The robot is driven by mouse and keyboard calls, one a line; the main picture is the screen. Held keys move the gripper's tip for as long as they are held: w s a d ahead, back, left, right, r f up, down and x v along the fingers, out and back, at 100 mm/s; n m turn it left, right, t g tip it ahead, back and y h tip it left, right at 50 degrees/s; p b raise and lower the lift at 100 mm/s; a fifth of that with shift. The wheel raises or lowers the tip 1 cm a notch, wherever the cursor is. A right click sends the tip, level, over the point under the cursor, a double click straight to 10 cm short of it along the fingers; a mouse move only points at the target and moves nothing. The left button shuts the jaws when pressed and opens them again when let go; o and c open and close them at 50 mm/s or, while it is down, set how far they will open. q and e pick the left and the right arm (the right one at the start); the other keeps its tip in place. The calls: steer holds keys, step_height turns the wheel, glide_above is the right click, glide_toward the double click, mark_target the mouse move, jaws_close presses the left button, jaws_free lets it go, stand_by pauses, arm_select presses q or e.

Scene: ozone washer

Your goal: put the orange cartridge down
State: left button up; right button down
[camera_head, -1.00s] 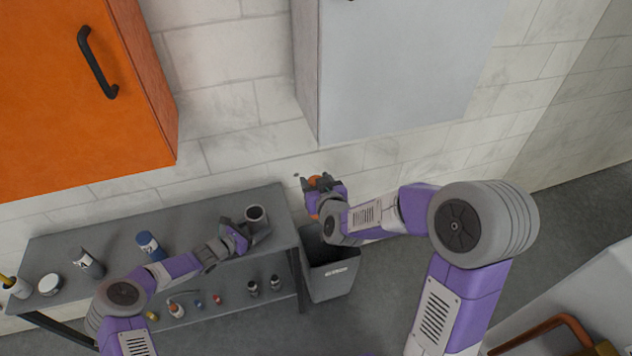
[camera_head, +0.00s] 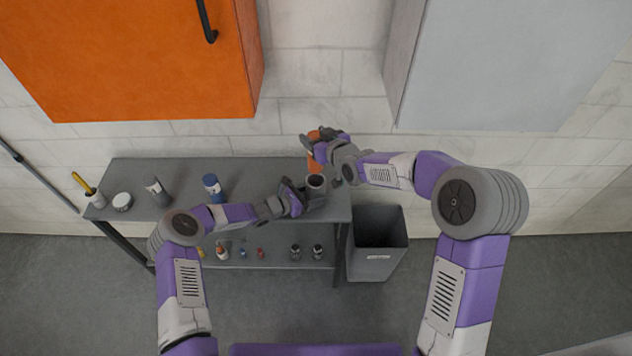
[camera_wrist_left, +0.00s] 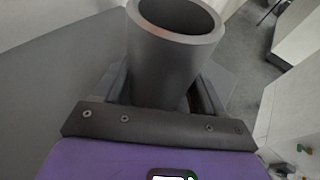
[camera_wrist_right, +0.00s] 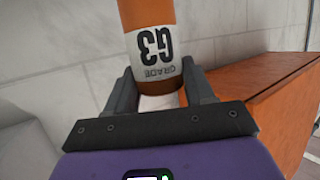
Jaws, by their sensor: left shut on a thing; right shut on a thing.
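The orange cartridge (camera_head: 314,158) is in my right gripper (camera_head: 322,151), above the right end of the grey table. In the right wrist view the cartridge (camera_wrist_right: 150,20) has a white label reading "GRADE G3", and the fingers (camera_wrist_right: 160,88) are shut on either side of it. My left gripper (camera_head: 303,194) is shut on a dark grey hollow cylinder (camera_head: 316,186), just in front of the cartridge. In the left wrist view the cylinder (camera_wrist_left: 165,65) has an open, empty-looking top. I cannot tell whether the cylinder rests on the table.
The grey table (camera_head: 250,175) also holds a blue-capped bottle (camera_head: 213,187), a grey bottle (camera_head: 157,190) and a white jar (camera_head: 122,201). Small bottles stand on its lower shelf (camera_head: 275,255). A grey bin (camera_head: 376,243) stands to the right. An orange cabinet (camera_head: 130,60) hangs above.

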mark_target(316, 172)
step_height(316, 172, down, 15)
stand_by(0.4)
arm_select(q)
steer(key=shift+f, duration=0.1)
arm_select(e)
steer(key=shift+f, duration=0.15)
steer(key=shift+c, duration=2)
jaws_free()
